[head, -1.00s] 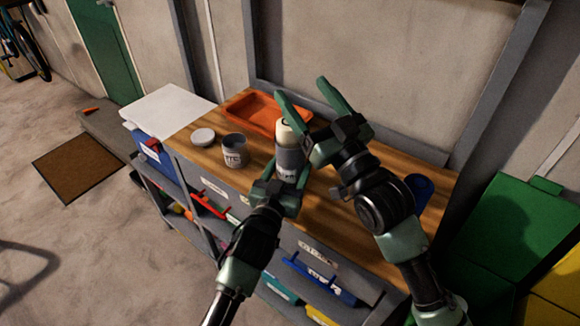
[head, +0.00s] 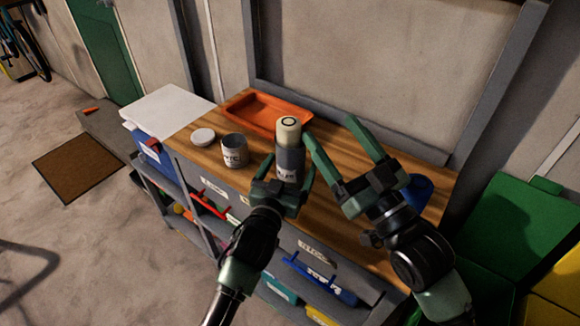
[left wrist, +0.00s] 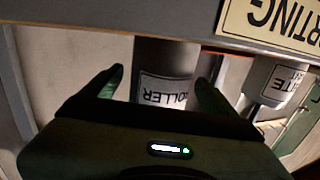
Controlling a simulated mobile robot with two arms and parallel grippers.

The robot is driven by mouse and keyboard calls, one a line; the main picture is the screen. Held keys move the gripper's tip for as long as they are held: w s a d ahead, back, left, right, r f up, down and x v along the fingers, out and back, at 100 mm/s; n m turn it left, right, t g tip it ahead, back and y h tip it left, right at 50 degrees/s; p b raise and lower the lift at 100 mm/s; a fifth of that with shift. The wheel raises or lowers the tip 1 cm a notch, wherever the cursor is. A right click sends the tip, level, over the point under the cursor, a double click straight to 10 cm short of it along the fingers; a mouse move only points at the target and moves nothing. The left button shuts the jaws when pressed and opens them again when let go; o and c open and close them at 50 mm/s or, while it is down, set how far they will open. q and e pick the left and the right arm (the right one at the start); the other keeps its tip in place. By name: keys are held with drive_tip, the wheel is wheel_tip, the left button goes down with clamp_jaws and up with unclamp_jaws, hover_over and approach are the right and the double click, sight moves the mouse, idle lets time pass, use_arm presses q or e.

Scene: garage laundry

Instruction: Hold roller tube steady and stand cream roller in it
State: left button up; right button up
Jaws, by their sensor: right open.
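The cream roller (head: 288,127) stands upright in the dark grey roller tube (head: 290,162), its pale top showing above the rim. The tube is on the wooden bench top near its front edge. My left gripper (head: 290,168) is at the tube from the front, a finger toward each side. In the left wrist view the tube (left wrist: 165,75) with its "ROLLER" label shows between the fingertips (left wrist: 158,78); whether they press on it is unclear. My right gripper (head: 330,128) is open and empty, right of the roller, its nearer fingertip close beside the roller.
A grey labelled can (head: 235,150) and a white round lid (head: 203,137) stand left of the tube. An orange tray (head: 255,108) lies behind. A blue round item (head: 418,190) is at the bench's right, partly behind my right gripper. Shelves below hold coloured items.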

use_arm(q)
drive_tip(key=shift+s, duration=0.1)
drive_tip(key=v, duration=1.2)
